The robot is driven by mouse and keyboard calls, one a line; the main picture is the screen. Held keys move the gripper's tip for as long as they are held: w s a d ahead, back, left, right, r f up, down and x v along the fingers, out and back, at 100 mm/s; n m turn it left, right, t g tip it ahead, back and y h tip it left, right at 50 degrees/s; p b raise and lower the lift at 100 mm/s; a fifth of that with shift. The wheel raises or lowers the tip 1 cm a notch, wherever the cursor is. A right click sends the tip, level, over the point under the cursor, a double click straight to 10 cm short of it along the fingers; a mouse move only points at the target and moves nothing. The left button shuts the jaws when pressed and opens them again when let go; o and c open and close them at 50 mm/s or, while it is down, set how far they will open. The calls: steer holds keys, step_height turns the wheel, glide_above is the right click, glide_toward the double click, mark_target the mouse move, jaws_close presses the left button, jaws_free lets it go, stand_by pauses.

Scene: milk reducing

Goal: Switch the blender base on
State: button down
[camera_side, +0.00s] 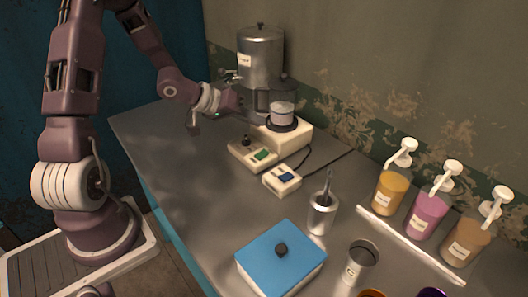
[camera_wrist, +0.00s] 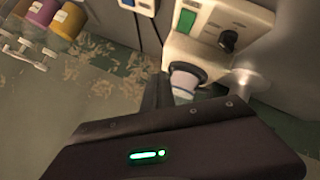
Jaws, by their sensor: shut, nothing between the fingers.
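In the side view a cream base (camera_side: 299,137) stands at the back of the counter, with a dark ring and a pale, lidded cup (camera_side: 282,110) on it. I take this to be the blender base. In front of it is a cream control box (camera_side: 239,152) with a black knob (camera_side: 246,141) and a green button (camera_side: 262,155). The green button (camera_wrist: 187,20) and knob (camera_wrist: 229,41) also show in the wrist view. My gripper (camera_side: 239,101) is shut and empty, raised left of the cup. Its dark fingers (camera_wrist: 160,88) point toward the cup in the wrist view.
A small box with a blue button (camera_side: 285,177) lies in front, with a cable. A metal urn (camera_side: 261,60) stands behind my gripper. A blue-lidded box (camera_side: 290,266), metal cup (camera_side: 322,214) and pump bottles (camera_side: 430,210) are nearer. The counter's left front is clear.

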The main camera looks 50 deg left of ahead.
mark_target(259, 154)
steer(key=f, duration=0.5)
steer(key=w+f, duration=0.1)
steer(key=f, duration=0.2)
steer(key=shift+w, duration=0.1)
steer(key=shift+f, duration=0.15)
stand_by(1.7)
steer(key=shift+f, duration=0.25)
steer(key=shift+w+f, duration=0.1)
steer(key=shift+f, duration=0.2)
stand_by(0.4)
steer(key=shift+r, duration=0.1)
steer(key=shift+r, duration=0.6)
steer(key=shift+s+r, duration=0.25)
steer(key=shift+r, duration=1)
steer(key=shift+s+r, duration=0.25)
steer(key=shift+r, duration=1)
